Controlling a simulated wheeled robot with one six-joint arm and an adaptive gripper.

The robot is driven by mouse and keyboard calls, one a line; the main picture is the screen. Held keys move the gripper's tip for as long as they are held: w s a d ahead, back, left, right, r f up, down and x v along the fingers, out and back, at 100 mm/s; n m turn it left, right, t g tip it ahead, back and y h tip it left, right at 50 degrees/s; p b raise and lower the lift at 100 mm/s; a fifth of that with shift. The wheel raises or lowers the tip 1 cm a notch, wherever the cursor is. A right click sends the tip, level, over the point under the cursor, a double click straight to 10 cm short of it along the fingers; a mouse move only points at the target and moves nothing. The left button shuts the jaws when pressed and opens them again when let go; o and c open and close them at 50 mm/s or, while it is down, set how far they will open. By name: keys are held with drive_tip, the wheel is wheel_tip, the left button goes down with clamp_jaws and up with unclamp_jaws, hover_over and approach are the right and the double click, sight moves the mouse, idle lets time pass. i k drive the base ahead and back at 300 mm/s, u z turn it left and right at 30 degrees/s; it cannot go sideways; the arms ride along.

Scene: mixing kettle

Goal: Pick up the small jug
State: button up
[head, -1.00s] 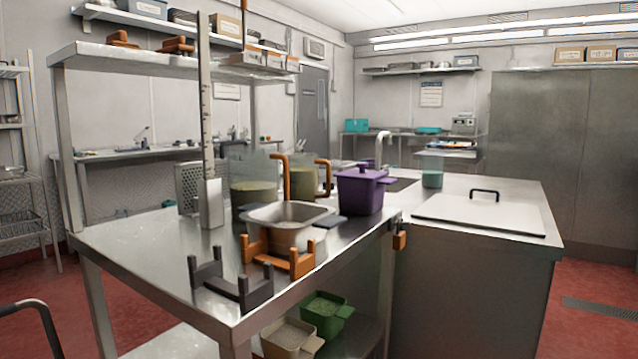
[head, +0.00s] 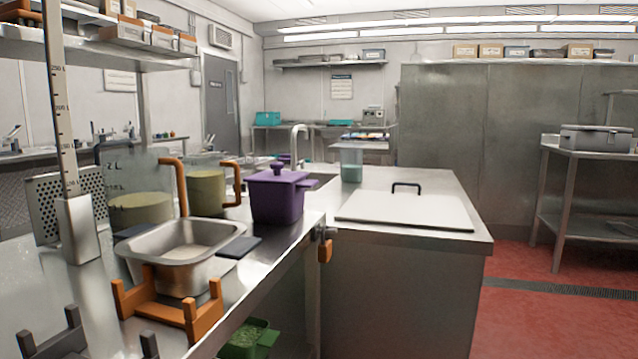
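Two clear jugs with yellow-green contents stand side by side on the steel table (head: 285,255) at the left in the head view. The smaller jug (head: 206,192) is behind the steel pan, with an orange handle (head: 236,182) on its right side. The larger jug (head: 140,207) is to its left, with volume marks and its own orange handle (head: 178,185), which stands in front of the smaller jug's left edge. The steel pan (head: 180,275) hides part of the lower area in front of them. My gripper is not in view.
A purple lidded pot (head: 279,195) stands right of the smaller jug. The pan has an orange stand (head: 170,312) at its front. A grater (head: 45,208) and a tall measuring post (head: 78,230) stand left. A counter with a white lid (head: 405,210) is right; red floor (head: 550,315) is clear there.

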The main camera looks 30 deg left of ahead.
sight(205, 173)
drive_tip(key=z, duration=0.6)
drive_tip(key=i, duration=1.4)
drive_tip(key=u, duration=2.25)
